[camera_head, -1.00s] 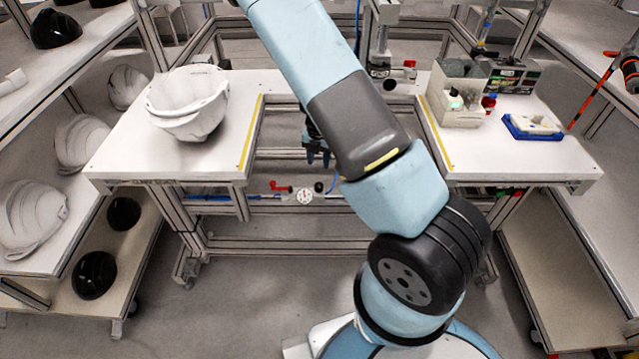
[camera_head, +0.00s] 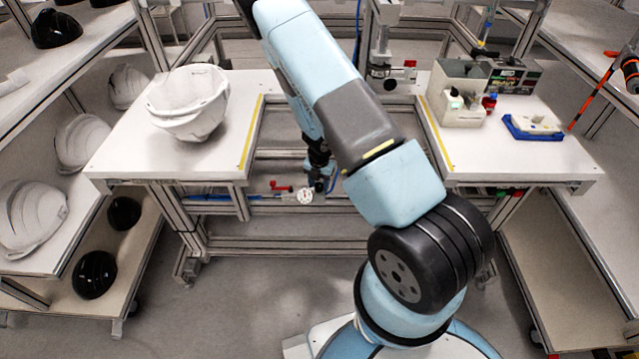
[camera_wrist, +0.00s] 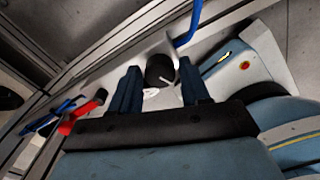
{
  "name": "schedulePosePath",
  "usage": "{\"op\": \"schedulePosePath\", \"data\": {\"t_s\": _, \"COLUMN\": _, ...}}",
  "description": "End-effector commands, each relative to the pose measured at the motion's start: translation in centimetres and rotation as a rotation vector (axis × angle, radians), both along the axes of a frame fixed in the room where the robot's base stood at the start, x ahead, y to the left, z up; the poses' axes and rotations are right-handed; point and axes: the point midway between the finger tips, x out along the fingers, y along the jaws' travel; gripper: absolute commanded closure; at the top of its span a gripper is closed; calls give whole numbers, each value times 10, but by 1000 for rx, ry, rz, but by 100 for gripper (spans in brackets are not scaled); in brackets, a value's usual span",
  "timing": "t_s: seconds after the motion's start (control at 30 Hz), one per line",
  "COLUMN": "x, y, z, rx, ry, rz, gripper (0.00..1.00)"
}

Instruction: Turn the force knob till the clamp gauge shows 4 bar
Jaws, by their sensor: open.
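The black force knob (camera_wrist: 160,69) with a white pointer line shows in the wrist view, between the two dark blue fingers of my gripper (camera_wrist: 157,82). The fingers are open, with gaps on both sides of the knob; I cannot tell how deep they reach around it. In the head view my gripper (camera_head: 319,182) is at the rail below the table gap and hides the knob. The round white clamp gauge (camera_head: 305,196) is just left of it; its reading is too small to tell. Only a pale sliver of the gauge (camera_wrist: 151,93) shows in the wrist view.
A red lever (camera_head: 281,187) sits left of the gauge; it also shows in the wrist view (camera_wrist: 82,117). A blue hose (camera_wrist: 188,24) rises beside the knob. A white helmet shell (camera_head: 188,104) stands on the left table. A grey bin (camera_head: 458,95) and blue tray (camera_head: 533,128) are on the right table.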

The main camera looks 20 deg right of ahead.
Motion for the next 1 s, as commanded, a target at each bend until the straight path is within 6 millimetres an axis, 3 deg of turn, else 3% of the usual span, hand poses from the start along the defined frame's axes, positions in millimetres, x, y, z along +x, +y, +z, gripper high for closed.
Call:
{"op": "schedulePosePath", "data": {"t_s": 0.13, "x": 0, "y": 0, "z": 0, "rx": 0, "ry": 0, "rz": 0, "gripper": 54}}
{"op": "schedulePosePath", "data": {"t_s": 0.57, "x": 0, "y": 0, "z": 1, "rx": 0, "ry": 0, "rz": 0, "gripper": 95}}
{"op": "schedulePosePath", "data": {"t_s": 0.77, "x": 0, "y": 0, "z": 1, "rx": 0, "ry": 0, "rz": -46, "gripper": 95}}
{"op": "schedulePosePath", "data": {"t_s": 1.0, "x": 0, "y": 0, "z": 1, "rx": 0, "ry": 0, "rz": -248, "gripper": 95}}
